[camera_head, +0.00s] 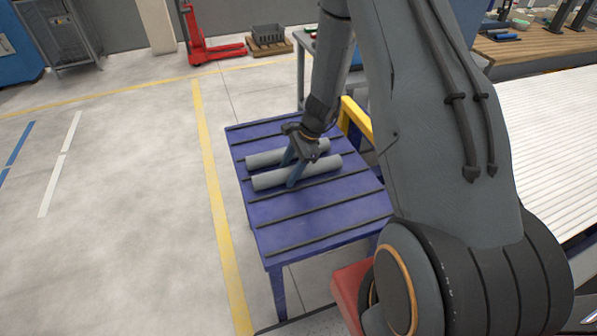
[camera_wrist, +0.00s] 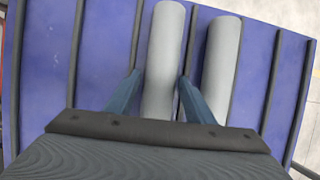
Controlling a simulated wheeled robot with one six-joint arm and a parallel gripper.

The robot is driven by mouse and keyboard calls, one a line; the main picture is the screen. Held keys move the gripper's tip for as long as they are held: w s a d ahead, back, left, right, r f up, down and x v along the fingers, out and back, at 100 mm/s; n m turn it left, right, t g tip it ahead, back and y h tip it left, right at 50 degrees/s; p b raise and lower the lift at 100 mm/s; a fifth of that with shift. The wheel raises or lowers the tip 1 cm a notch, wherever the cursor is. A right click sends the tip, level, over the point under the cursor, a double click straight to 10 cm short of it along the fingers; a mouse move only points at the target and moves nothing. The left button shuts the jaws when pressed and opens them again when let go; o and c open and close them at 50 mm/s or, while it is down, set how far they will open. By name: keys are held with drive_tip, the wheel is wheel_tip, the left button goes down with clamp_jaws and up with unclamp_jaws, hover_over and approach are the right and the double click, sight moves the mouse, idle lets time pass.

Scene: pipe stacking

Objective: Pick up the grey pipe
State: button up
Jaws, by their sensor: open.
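Two grey pipes lie side by side on a blue ribbed table (camera_head: 318,208). In the head view the nearer pipe (camera_head: 322,168) lies in front of the farther pipe (camera_head: 264,158). My gripper (camera_head: 288,174) is open and points down over the nearer pipe, one finger on each side of it. In the wrist view my gripper (camera_wrist: 160,77) straddles the left pipe (camera_wrist: 162,50), with its right finger between the two pipes. The other pipe (camera_wrist: 220,60) is to the right, outside the fingers. The wrist housing hides the lower ends of both pipes.
Black ribs run across the table top. A yellow rail (camera_head: 355,119) stands at its right edge and a white slatted conveyor (camera_head: 555,140) is farther right. The floor left of the table is clear. A red pallet jack (camera_head: 208,44) stands far back.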

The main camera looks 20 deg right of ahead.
drive_tip(key=shift+c, duration=0.3)
drive_tip(key=c, duration=0.9)
drive_tip(key=shift+o, duration=0.2)
drive_tip(key=shift+r, duration=0.1)
